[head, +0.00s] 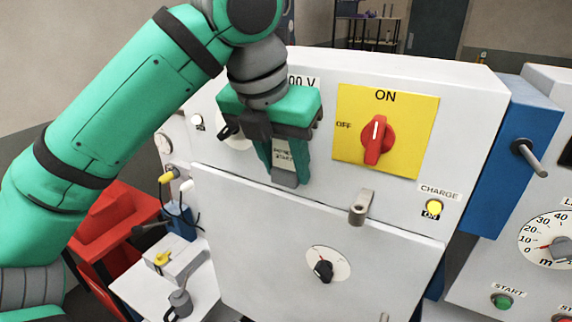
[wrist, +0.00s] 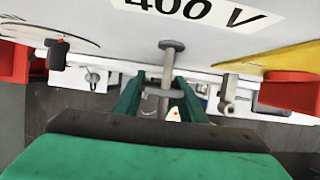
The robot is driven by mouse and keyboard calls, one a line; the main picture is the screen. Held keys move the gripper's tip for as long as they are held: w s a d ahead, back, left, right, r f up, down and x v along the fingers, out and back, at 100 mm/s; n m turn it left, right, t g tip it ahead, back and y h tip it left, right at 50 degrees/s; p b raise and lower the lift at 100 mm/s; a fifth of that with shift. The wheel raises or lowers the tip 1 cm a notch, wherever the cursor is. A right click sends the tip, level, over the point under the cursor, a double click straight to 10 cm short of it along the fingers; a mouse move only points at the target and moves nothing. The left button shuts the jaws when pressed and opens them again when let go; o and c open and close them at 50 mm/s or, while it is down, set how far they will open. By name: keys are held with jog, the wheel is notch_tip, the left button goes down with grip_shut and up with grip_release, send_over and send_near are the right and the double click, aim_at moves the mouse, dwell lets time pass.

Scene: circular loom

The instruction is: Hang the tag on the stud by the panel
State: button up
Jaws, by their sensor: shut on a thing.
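My gripper (head: 286,178) points down close in front of the white panel (head: 215,95), left of the yellow switch plate. It is shut on the tag (head: 284,154), a small pale plate with dark lettering between the fingers. In the wrist view my gripper (wrist: 160,95) reaches down below the "400 V" label, and only a small pale, red-marked bit of the tag (wrist: 174,114) shows. A grey metal stud (wrist: 171,46) with a wide flat end appears just above and between the fingers. My gripper hides it in the head view. I cannot tell whether the tag touches the stud.
The red ON/OFF switch (head: 377,139) sits right of my gripper. A metal latch (head: 360,207) juts out below it, above a grey door (head: 260,245) with a black knob. A blue box (head: 510,160) with a lever stands right. A red cart (head: 115,222) stands lower left.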

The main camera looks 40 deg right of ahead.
jog(key=shift+s+a+r, duration=0.2)
jog(key=shift+a, duration=0.2)
jog(key=shift+s+a+r, duration=0.1)
jog(key=shift+s+a, duration=0.2)
jog(key=shift+a, duration=0.45)
jog(key=shift+s+a+r, duration=0.1)
jog(key=shift+s+a, duration=0.25)
jog(key=shift+a, duration=0.4)
jog(key=shift+s+a+r, duration=0.1)
jog(key=shift+s+a, duration=0.2)
jog(key=shift+a, duration=0.45)
jog(key=shift+w, duration=0.1)
